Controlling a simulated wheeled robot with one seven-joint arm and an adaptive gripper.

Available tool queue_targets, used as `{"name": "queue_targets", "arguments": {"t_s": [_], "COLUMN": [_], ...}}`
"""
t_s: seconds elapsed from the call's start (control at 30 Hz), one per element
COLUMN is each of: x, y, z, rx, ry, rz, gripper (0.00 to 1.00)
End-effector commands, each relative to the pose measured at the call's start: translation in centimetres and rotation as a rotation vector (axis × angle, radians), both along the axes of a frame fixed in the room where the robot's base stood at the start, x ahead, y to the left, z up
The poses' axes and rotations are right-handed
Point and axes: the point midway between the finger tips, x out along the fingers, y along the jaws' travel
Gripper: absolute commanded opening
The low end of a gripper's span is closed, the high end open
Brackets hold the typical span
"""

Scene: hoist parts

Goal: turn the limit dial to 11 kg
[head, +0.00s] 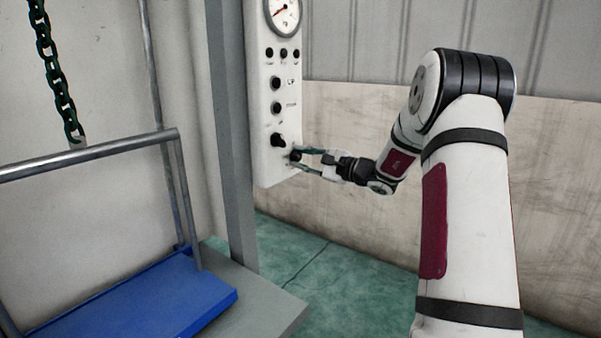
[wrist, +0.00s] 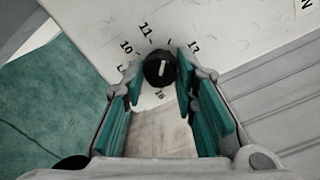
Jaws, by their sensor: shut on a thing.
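The limit dial (wrist: 160,68) is a round black knob with a white pointer line, on a white panel face in the wrist view. Printed numbers surround it, with 10 and 11 at its upper left and 13 at its upper right. The pointer line stands nearly upright in the picture, tilted slightly right, not lined up with the 11 mark. My gripper (wrist: 161,72) has its teal fingers on both sides of the knob, shut on it. In the head view my gripper (head: 299,158) reaches the low right part of the control box (head: 262,165), partly hiding the dial.
The box also carries a gauge (head: 283,14), several small buttons and a larger black knob (head: 278,140) beside my fingers. A grey post (head: 232,130) stands left of it. A blue platform cart (head: 140,300) and a hanging chain (head: 55,75) are further left.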

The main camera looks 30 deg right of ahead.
Motion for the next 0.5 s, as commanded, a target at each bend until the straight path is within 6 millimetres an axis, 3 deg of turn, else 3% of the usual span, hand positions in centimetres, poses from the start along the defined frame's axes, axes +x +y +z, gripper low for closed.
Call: {"name": "queue_targets", "arguments": {"t_s": [0.5], "x": [0.02], "y": [-0.07], "z": [-0.54], "rx": [-0.355], "ry": [-0.127], "rz": [-0.001], "gripper": [0.00]}}
